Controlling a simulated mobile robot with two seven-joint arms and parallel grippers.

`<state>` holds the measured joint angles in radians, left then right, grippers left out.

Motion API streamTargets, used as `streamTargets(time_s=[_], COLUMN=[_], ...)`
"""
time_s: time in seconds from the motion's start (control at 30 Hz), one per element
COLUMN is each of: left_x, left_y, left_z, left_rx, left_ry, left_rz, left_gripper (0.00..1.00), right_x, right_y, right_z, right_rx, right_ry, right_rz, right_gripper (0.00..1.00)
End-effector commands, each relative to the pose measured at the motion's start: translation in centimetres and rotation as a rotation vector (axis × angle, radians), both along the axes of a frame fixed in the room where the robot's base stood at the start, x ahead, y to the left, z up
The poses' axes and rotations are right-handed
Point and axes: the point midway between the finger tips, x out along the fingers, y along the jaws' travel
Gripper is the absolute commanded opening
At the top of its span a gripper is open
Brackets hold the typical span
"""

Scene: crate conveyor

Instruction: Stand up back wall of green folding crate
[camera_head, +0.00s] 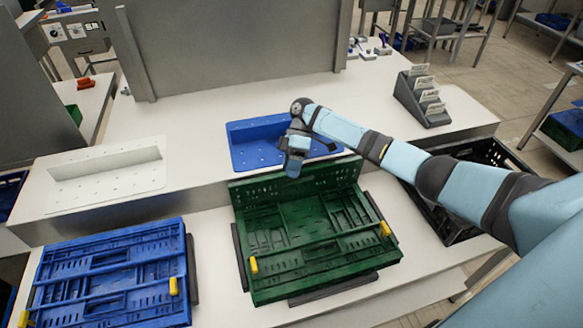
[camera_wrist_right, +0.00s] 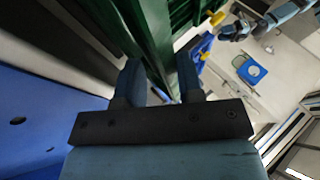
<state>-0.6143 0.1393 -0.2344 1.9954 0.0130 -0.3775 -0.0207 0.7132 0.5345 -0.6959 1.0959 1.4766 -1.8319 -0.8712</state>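The green folding crate (camera_head: 300,287) lies on the front counter, its other panels mostly folded down. Its back wall (camera_head: 338,174) is raised along the rear edge; whether it is fully upright I cannot tell. My right gripper (camera_head: 293,168) is at the top edge of this wall, near its middle. In the right wrist view, my right gripper's two fingers (camera_wrist_right: 160,80) sit on either side of the green back wall (camera_wrist_right: 148,40) and appear shut on it. A small light-blue and dark arm, apparently my left, shows at the upper right there; its gripper is too small to read.
A blue folded crate (camera_head: 105,275) lies left of the green one. A blue tray (camera_head: 240,146) is just behind the back wall, a white tray (camera_head: 105,185) further left. A black crate (camera_head: 492,152) stands right, below my arm. A card holder (camera_head: 415,100) stands behind.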

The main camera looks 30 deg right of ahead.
Motion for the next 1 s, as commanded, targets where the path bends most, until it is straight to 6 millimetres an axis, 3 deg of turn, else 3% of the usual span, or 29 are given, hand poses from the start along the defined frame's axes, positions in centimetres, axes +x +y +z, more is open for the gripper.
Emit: streamTargets(time_s=[0.03,0.1,1.0], left_x=[-0.01,-0.01,-0.08], left_y=[-0.01,-0.01,-0.04], left_z=[-0.19,-0.17,-0.3], left_rx=[0.0,0.0,0.001], left_ry=[-0.001,-0.001,0.004], left_rz=[0.0,0.0,-0.001], left_gripper=[0.43,0.43,0.43], right_x=[-0.5,-0.46,-0.12], right_y=[0.02,0.0,-0.14], right_z=[-1.16,-1.07,-0.18], right_rx=[-0.007,-0.007,-0.002], right_ry=[0.014,0.013,0.007], right_rz=[0.0,0.001,-0.001], right_gripper=[0.41,0.49,0.49])
